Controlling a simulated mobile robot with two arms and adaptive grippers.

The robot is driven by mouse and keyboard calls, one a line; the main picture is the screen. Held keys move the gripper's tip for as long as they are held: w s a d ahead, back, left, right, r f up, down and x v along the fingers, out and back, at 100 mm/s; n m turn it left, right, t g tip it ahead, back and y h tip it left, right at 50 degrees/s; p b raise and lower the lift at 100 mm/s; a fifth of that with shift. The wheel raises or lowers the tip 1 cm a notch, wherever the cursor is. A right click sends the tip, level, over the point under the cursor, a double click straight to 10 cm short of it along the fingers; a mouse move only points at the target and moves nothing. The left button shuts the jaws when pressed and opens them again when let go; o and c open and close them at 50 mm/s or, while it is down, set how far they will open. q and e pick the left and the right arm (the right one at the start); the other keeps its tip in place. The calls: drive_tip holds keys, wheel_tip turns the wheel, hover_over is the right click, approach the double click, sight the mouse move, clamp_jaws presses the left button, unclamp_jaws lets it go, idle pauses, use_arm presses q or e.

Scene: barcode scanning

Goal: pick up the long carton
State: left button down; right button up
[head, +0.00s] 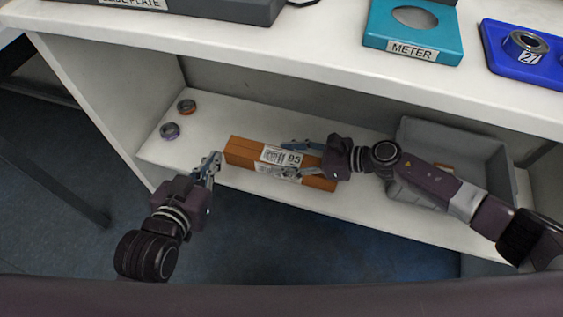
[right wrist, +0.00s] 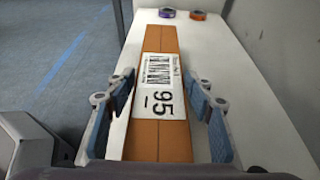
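The long carton (head: 240,150) is an orange-brown box with a white label reading 95. It lies flat on the lower shelf, and its length shows in the right wrist view (right wrist: 160,45). My right gripper (head: 284,158) is open, with one finger along each long side of the carton. In the right wrist view its blue finger pads (right wrist: 160,95) stand close to both sides; I cannot tell whether they touch. My left gripper (head: 213,163) is just beyond the carton's left end, apart from it and holding nothing visible. Its finger gap is unclear.
Two small rings, orange (head: 187,106) and purple (head: 170,131), lie left on the lower shelf (head: 225,110). A grey bin (head: 450,137) stands at the right behind my right arm. The upper shelf overhangs, holding a teal METER holder (head: 411,30) and a blue tray (head: 500,58).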

clamp_jaws()
drive_tip(key=shift+w+r, duration=0.1)
drive_tip(key=shift+r, duration=0.1)
idle(0.3)
